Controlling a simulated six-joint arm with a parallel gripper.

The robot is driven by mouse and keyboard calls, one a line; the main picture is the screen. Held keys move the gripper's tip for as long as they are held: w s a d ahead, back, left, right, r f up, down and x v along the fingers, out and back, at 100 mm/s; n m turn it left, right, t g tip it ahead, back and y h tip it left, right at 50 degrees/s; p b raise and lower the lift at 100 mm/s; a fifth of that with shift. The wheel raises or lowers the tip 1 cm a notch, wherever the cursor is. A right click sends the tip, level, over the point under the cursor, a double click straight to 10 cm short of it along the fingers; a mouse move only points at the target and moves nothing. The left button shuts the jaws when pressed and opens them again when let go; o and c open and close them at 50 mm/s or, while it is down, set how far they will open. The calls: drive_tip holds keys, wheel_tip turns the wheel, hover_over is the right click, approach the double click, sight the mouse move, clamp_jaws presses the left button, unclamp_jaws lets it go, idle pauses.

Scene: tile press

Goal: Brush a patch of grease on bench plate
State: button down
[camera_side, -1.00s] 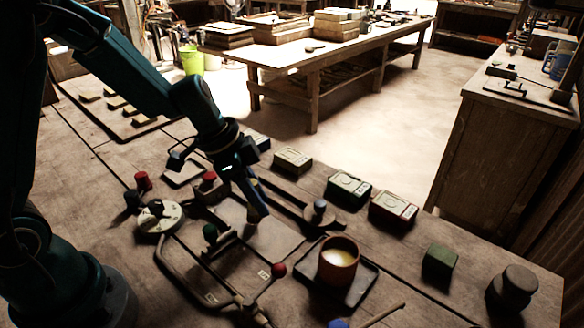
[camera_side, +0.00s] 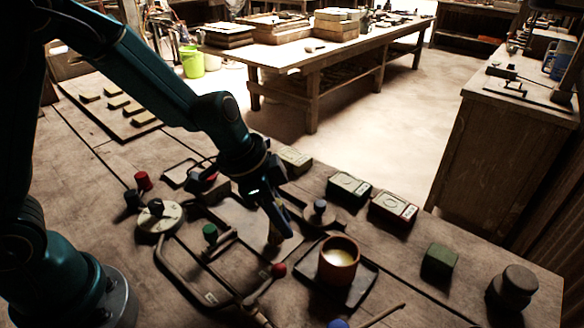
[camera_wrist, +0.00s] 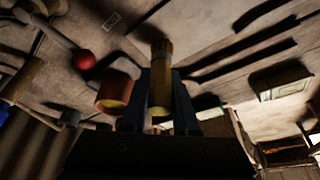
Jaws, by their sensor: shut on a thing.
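My gripper (camera_side: 284,222) is shut on a brush (camera_wrist: 161,60), whose tan-brown end points away from the jaws in the wrist view. In the side view the brush is mostly hidden by the jaws, and its lower end hangs near the right edge of the bench plate (camera_side: 235,222). I cannot tell whether it touches the surface. A red-brown pot (camera_side: 338,268) with pale yellow contents stands to the right of my gripper on a dark square tray (camera_side: 366,290); the pot also shows in the wrist view (camera_wrist: 114,93). No grease patch can be made out on the plate.
A bent tube frame with a red knob (camera_side: 279,270) and a green knob (camera_side: 210,232) lies around the plate. A round pale dial (camera_side: 159,215) is at the left. Several tins, such as the red-edged one (camera_side: 394,208), line the back. A green block (camera_side: 440,260) is at the right.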

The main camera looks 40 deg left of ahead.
drive_tip(key=shift+s+a+r, duration=0.1)
drive_tip(key=shift+s+a, duration=0.05)
drive_tip(key=shift+a, duration=3.35)
drive_tip(key=shift+d, duration=3.5)
drive_tip(key=shift+w+d+r+h, duration=0.3)
drive_tip(key=shift+d+r, duration=0.15)
drive_tip(key=shift+d, duration=0.3)
drive_tip(key=shift+a+r, duration=0.15)
drive_tip(key=shift+r, duration=0.65)
drive_tip(key=shift+s+r, duration=0.1)
drive_tip(key=shift+r, duration=2.1)
